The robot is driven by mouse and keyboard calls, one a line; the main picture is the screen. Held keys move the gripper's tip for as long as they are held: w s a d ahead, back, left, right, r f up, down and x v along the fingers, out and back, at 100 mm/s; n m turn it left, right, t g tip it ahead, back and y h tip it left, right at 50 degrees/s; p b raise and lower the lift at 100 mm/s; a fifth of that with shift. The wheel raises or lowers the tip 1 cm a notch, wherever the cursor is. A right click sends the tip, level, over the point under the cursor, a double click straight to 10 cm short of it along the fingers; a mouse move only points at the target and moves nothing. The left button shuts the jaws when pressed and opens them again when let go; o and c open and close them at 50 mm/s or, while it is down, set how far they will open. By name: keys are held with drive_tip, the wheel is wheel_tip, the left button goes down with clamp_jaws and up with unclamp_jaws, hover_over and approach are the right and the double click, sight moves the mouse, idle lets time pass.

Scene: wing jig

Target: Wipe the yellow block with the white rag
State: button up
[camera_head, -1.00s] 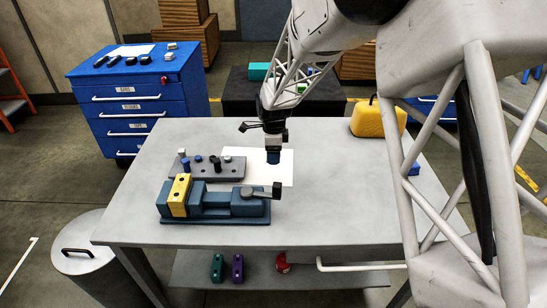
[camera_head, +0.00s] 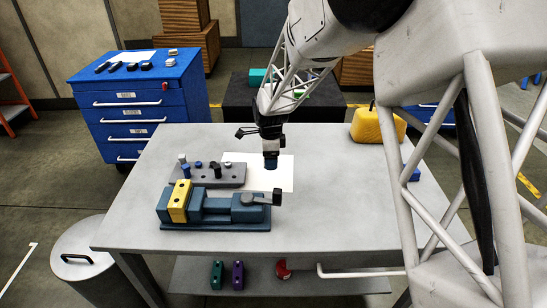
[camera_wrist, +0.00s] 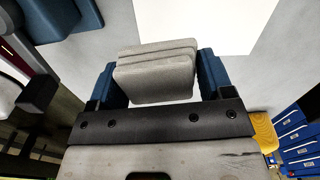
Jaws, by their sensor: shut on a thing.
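The yellow block (camera_head: 179,201) sits upright in the jaws of the blue-grey vise (camera_head: 222,225) at the front left of the workbench. My gripper (camera_head: 271,162) is above the white sheet, behind and right of the block and apart from it. In the wrist view, my gripper (camera_wrist: 155,80) is shut on a folded, pale grey-white rag (camera_wrist: 155,72) between its blue fingers. The rag is hard to make out in the head view. The yellow block is not clearly visible in the wrist view.
A grey rack (camera_head: 208,182) with several pegs stands just behind the vise. A white sheet (camera_head: 285,183) lies flat on the workbench (camera_head: 345,210). A yellow container (camera_head: 378,125) stands at the back right. The bench's front right is clear.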

drive_tip(key=s+a+r+n, duration=0.3)
drive_tip(key=s+a+n, duration=0.1)
drive_tip(key=a, duration=0.5)
drive_tip(key=s+a+r+n, duration=0.2)
drive_tip(key=s+a+n, duration=0.2)
drive_tip(key=a+n, duration=0.3)
drive_tip(key=s+a+r+n, duration=0.3)
drive_tip(key=a+n, duration=0.3)
drive_tip(key=a, duration=0.5)
drive_tip(key=shift+s+a+r, duration=0.25)
drive_tip(key=shift+s+r, duration=0.1)
drive_tip(key=shift+s, duration=0.55)
